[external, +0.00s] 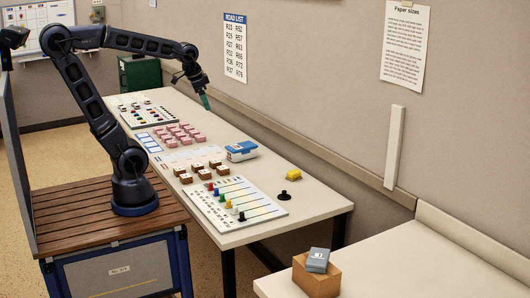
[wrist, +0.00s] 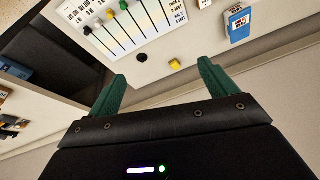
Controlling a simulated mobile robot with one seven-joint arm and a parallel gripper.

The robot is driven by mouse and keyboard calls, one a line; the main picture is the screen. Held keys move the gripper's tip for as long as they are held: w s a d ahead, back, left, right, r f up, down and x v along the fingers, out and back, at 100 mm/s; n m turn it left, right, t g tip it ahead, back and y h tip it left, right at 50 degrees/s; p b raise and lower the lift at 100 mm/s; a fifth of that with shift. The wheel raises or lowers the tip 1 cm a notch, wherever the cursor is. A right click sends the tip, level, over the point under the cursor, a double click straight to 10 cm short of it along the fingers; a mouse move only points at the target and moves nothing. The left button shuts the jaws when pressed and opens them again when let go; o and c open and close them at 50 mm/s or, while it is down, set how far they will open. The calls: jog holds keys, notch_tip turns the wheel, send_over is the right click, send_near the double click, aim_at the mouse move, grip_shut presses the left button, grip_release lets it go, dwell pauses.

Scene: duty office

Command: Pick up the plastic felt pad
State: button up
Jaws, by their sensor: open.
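I cannot tell for certain which object is the plastic felt pad. Candidates on the long table are a small yellow block (external: 293,175) and a blue box with a white label (external: 241,151). In the wrist view the yellow block (wrist: 175,64) shows between the fingertips in the picture, and the blue box (wrist: 238,23) is at upper right. My gripper (external: 206,102), with green fingers, is above the table's far part near the wall, apart from both. In the wrist view my gripper (wrist: 162,70) is open, with nothing between its fingers.
A black knobbed piece (external: 283,199) stands near the yellow block. A white board with coloured pegs (external: 235,203), brown blocks (external: 203,172) and pink blocks (external: 179,134) cover much of the table. A grey item (external: 318,260) rests on a wooden block at the front right. The wall borders the table.

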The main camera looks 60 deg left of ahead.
jog(key=w+f+m+g, duration=0.15)
jog(key=w+m, duration=0.25)
jog(key=w, duration=1)
jog(key=m+g+h, duration=0.2)
jog(key=m, duration=0.7)
send_over(294, 172)
jog(key=a, duration=0.1)
notch_tip(294, 172, down, 29)
jog(key=shift+w+d+f, duration=0.1)
jog(key=shift+d+f, duration=0.05)
jog(key=shift+f, duration=2.35)
jog(key=shift+d+f, duration=0.1)
jog(key=shift+f, duration=2.4)
jog(key=c, duration=1.1)
jog(key=shift+r, duration=0.15)
